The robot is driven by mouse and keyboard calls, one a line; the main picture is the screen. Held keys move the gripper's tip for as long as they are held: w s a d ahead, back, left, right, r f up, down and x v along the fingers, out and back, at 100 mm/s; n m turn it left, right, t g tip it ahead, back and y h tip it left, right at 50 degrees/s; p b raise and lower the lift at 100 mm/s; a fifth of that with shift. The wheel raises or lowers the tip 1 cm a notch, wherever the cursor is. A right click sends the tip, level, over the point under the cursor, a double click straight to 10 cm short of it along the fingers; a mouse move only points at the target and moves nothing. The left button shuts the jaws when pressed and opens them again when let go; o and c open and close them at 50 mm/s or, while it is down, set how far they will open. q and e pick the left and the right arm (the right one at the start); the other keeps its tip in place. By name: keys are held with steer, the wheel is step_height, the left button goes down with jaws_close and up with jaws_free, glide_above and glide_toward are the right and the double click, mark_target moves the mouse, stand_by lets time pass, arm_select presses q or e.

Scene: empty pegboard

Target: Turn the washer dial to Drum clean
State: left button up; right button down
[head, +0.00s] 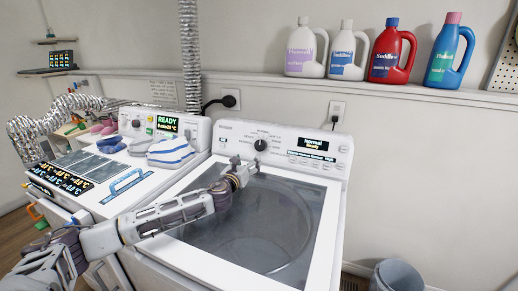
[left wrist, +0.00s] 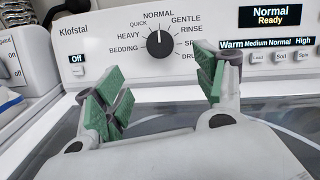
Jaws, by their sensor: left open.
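The washer dial (head: 261,145) is a dark round knob on the white control panel at the back of the washer (head: 330,215). In the left wrist view the dial (left wrist: 160,44) has its white pointer up at NORMAL, and the display (left wrist: 270,17) reads "Normal Ready". The lower right label beginning "DRU" is partly hidden by a finger. My left gripper (head: 245,168) is just in front of and below the dial. In the left wrist view its green-padded fingers (left wrist: 158,95) are spread wide, with nothing between them, and the dial is beyond them. My right gripper is not in view.
A second machine (head: 165,125) with folded cloths (head: 170,151) on top stands left of the washer. Detergent bottles (head: 392,52) stand on the ledge above. A grey bin (head: 397,276) is on the floor at right. The washer's glass lid lies under my left arm.

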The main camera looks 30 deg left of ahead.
arm_select(q)
steer(key=shift+w, duration=0.1)
glide_toward(260, 146)
steer(key=shift+w+a+f, duration=0.1)
steer(key=shift+w+a, duration=0.05)
steer(key=shift+w, duration=0.45)
steer(key=shift+w+a+f, duration=0.1)
steer(key=shift+w, duration=0.45)
steer(key=shift+w+a, duration=0.15)
steer(key=shift+w, duration=1.15)
steer(key=shift+w+a, duration=0.15)
steer(key=shift+w, duration=1.1)
steer(key=shift+w+a, duration=0.1)
steer(key=shift+w, duration=0.6)
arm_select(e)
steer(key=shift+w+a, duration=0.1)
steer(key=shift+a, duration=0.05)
arm_select(q)
steer(key=c, duration=1)
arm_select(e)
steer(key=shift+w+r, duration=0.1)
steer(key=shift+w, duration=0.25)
arm_select(q)
steer(key=shift+c, duration=0.2)
steer(key=shift+r, duration=0.1)
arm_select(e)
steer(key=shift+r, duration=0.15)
